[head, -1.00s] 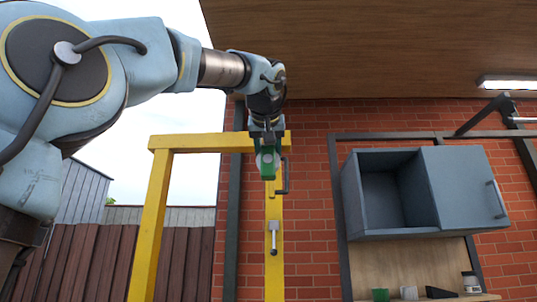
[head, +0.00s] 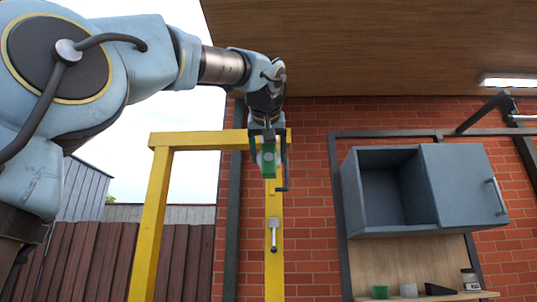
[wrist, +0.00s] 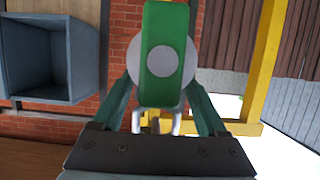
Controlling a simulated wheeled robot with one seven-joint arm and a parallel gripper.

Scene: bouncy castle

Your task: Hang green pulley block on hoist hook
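The green pulley block (head: 268,171) with its pale round wheel hangs upright below my gripper (head: 268,158), in front of the yellow frame (head: 215,141). In the wrist view the block (wrist: 165,85) fills the upper middle, between the two green fingers of my gripper (wrist: 162,98). In the head view the fingers stand apart, with a gap on each side of the block, so the gripper looks open around it. The hoist hook cannot be made out; whether the block rests on it is hidden by the gripper and block.
A grey lever (head: 274,235) is on the yellow post below the block. A blue-grey open cabinet (head: 435,190) hangs at right, above a shelf with small items, including a green one (head: 380,292) and a jar (head: 470,279). A brick wall stands behind.

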